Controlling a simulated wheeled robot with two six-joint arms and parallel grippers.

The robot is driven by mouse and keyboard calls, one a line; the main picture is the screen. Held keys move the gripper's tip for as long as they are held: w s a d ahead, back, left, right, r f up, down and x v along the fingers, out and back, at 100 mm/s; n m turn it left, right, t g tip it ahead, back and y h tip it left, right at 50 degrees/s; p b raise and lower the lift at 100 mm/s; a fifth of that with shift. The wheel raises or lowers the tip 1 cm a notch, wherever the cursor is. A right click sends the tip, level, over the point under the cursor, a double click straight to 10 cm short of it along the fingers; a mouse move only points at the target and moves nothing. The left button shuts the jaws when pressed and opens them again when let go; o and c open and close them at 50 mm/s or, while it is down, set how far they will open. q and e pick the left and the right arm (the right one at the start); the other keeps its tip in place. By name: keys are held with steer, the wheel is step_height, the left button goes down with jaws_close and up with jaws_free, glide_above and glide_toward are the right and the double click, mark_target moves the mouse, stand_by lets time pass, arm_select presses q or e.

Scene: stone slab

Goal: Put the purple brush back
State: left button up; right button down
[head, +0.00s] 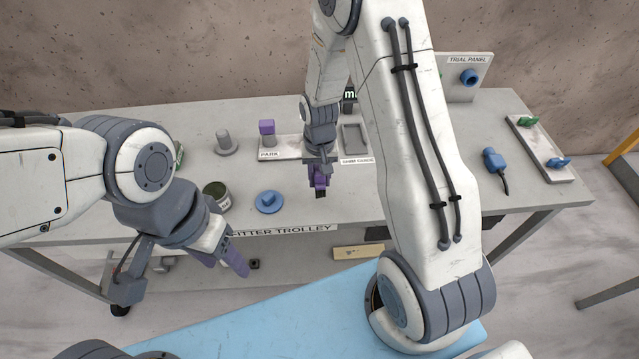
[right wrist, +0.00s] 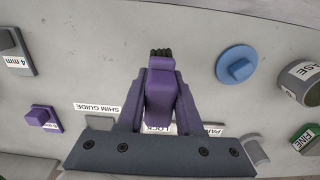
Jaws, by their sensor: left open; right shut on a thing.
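The purple brush (right wrist: 160,90), with dark bristles at its tip, is between the purple fingers of my right gripper (right wrist: 160,100) in the right wrist view. In the head view my right gripper (head: 320,178) is shut on it above the front middle of the trolley top, right of a blue round knob piece (head: 269,201). The brush's dark tip (head: 320,194) points down there. My left gripper (head: 222,258) is open and empty, in front of the trolley's front edge. A plate marked PARK (head: 285,150) lies behind the right gripper. A label reading LOCK is partly hidden by the brush.
On the trolley top (head: 120,160) are a purple block (head: 267,127), a grey post (head: 226,142), a dark-topped jar (head: 217,195), a shim guide (head: 356,140) and a blue piece with a cable (head: 494,165). A trial panel (head: 465,75) stands at the back. My right arm hides part of the top.

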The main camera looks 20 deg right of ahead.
mark_target(320, 188)
steer(key=shift+w+f, duration=0.2)
step_height(320, 188, down, 4)
steer(key=shift+r+p, duration=0.15)
steer(key=shift+p, duration=0.55)
steer(key=shift+f, duration=0.2)
steer(key=shift+f, duration=0.15)
steer(key=c, duration=0.6)
jaws_free()
steer(key=shift+o, duration=0.2)
